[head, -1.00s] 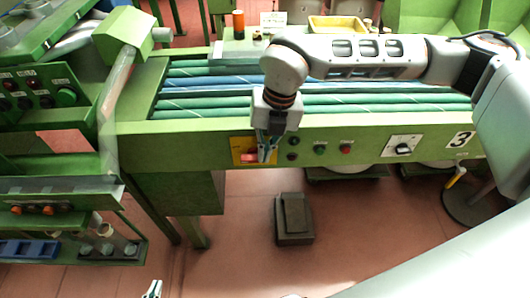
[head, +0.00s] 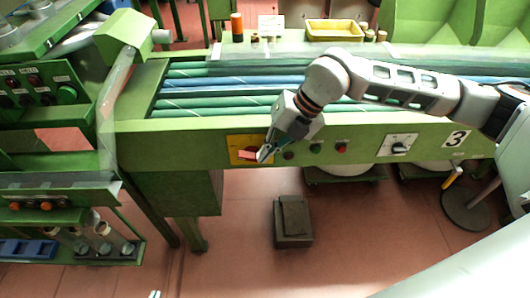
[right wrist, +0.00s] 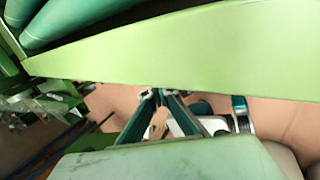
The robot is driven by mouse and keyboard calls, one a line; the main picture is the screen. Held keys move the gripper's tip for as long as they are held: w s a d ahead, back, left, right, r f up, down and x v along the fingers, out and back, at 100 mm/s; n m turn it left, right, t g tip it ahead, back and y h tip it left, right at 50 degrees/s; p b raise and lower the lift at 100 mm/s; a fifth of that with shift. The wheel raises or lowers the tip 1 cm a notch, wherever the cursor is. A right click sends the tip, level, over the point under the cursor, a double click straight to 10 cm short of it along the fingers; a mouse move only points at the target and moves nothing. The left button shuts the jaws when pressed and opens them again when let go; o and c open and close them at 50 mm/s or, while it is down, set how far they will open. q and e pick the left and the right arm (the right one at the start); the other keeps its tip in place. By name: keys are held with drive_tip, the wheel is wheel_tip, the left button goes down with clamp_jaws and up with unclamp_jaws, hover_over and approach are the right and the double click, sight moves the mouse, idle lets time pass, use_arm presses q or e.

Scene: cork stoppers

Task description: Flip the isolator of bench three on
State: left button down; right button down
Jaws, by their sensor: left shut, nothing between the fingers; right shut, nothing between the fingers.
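The bench marked 3 (head: 457,139) is a long green machine. On its front rail is a yellow plate (head: 236,142) with a red isolator handle (head: 248,154). The handle looks roughly sideways; I cannot tell whether it is on or off. My right gripper (head: 264,156) is shut and empty, its fingertips at the handle's right end; contact is unclear. In the right wrist view its fingers (right wrist: 159,95) are below the green rail, and the handle does not show. My left gripper (head: 154,294) shows only as a small tip at the bottom edge, shut and empty.
Right of the plate are push buttons (head: 316,147) and a rotary switch (head: 398,146) on a white plate. A dark pedal block (head: 292,222) stands on the floor. Another green machine with a button panel (head: 36,88) is at the left.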

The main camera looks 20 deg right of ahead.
drive_tip(key=shift+d+f+t+y, duration=0.3)
drive_tip(key=shift+f+y, duration=0.15)
drive_tip(key=shift+y, duration=0.45)
drive_tip(key=shift+f+p, duration=0.15)
drive_tip(key=shift+p, duration=0.3)
drive_tip(key=shift+s+f, duration=0.1)
drive_tip(key=shift+f, duration=0.1)
drive_tip(key=shift+f+p, duration=0.2)
drive_tip(key=shift+p, duration=0.45)
drive_tip(key=shift+f, duration=0.2)
idle(0.3)
